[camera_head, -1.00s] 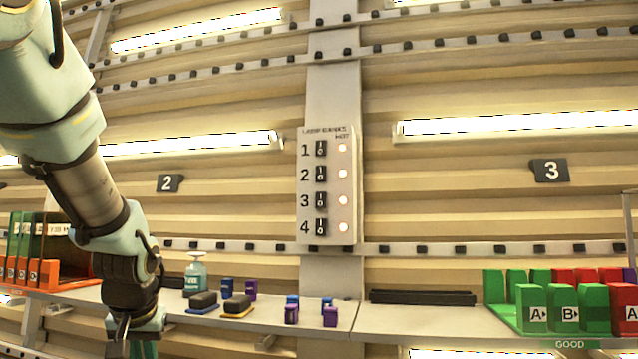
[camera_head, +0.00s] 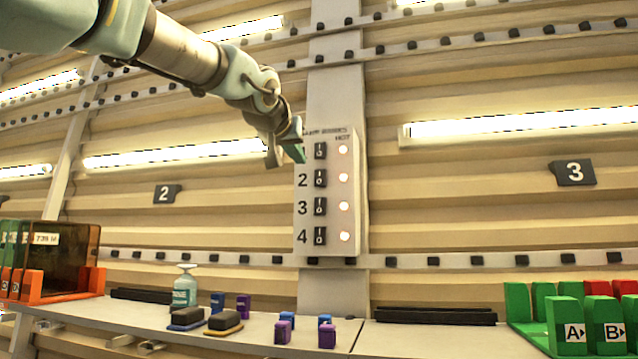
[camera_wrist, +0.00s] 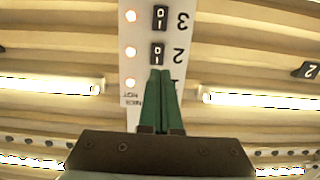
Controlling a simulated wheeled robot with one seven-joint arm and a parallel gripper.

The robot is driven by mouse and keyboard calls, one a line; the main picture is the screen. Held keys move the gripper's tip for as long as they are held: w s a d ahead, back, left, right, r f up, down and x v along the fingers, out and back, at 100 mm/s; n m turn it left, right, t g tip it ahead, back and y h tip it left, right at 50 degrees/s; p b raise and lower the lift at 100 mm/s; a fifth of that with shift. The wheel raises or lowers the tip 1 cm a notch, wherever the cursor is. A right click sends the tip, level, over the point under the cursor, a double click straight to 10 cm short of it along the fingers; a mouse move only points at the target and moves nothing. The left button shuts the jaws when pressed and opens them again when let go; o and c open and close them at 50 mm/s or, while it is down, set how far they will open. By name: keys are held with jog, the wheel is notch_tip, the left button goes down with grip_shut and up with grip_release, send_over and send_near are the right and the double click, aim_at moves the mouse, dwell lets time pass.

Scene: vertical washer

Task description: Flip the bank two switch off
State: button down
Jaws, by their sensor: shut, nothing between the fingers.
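The bank two switch (camera_head: 320,179) is a black rocker beside the numeral 2 on the white switch panel (camera_head: 333,249). It also shows in the wrist view (camera_wrist: 158,53), where the panel appears upside down. The round light (camera_head: 343,178) to its right glows. My gripper (camera_head: 300,153) is shut and empty, with green fingers, at the panel's upper left by switch one (camera_head: 320,151). In the wrist view the fingertips (camera_wrist: 160,72) show just below switch two and cover switch one. I cannot tell whether they touch the panel.
Switches three (camera_head: 320,206) and four (camera_head: 319,236) sit below, each with a glowing light. A shelf (camera_head: 250,335) beneath carries a bottle (camera_head: 185,287), small blocks and green racks (camera_head: 566,325). Lit tubes (camera_head: 175,154) run along the wall. The space before the panel is otherwise clear.

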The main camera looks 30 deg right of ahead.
jog(key=shift+s+d+r, duration=0.1)
jog(key=shift+s+r, duration=0.05)
jog(key=shift+r, duration=0.15)
jog(key=p, duration=0.8)
send_near(319, 182)
jog(key=x, duration=0.2)
jog(key=shift+p+x, duration=0.3)
jog(key=shift+x, duration=2.15)
